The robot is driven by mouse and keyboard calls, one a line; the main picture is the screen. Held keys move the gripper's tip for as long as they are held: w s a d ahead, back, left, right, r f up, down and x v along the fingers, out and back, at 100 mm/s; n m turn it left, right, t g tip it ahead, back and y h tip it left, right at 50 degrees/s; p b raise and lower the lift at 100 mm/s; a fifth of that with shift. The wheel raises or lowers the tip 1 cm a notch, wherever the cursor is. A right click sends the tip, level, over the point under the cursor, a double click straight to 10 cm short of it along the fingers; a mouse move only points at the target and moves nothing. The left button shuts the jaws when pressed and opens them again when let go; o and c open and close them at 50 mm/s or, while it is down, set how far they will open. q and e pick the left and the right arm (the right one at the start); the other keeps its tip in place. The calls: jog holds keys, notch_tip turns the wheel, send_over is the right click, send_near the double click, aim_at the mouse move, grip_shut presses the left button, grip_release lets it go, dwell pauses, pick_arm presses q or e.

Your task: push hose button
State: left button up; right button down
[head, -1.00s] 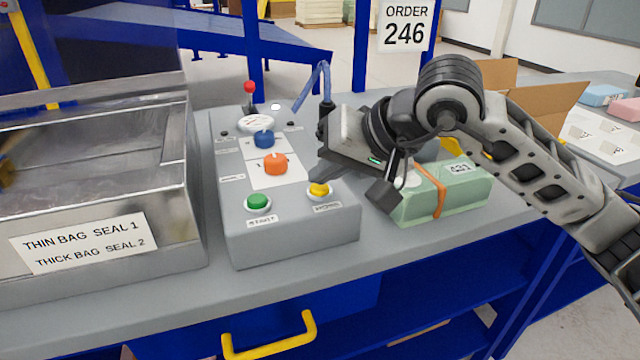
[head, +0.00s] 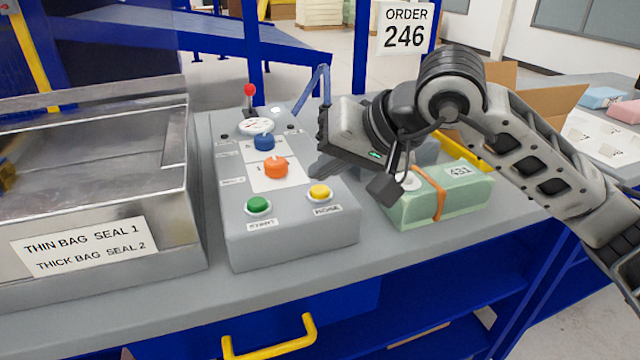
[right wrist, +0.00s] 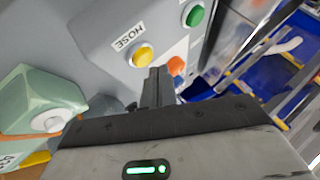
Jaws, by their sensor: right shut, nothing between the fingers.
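The yellow hose button (head: 319,192) sits at the front right of the grey control box (head: 290,240), above a HOSE label. It also shows in the right wrist view (right wrist: 142,55). My right gripper (head: 318,172) is shut and empty, just behind and above the button in the head view. In the right wrist view its closed fingertips (right wrist: 155,80) lie close to the button, with a gap between them in the picture. My left gripper is not in view.
A green start button (head: 258,205), orange knob (head: 275,167), blue knob (head: 264,141) and red-tipped lever (head: 249,92) are on the same box. A green foam bundle (head: 440,195) lies to the right. A metal bag sealer (head: 100,200) stands left.

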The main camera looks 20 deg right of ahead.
aim_at(326, 197)
notch_tip(326, 197, up, 6)
jog(key=p, duration=0.3)
dwell(0.3)
jog(key=shift+s+f, duration=0.1)
dwell(0.3)
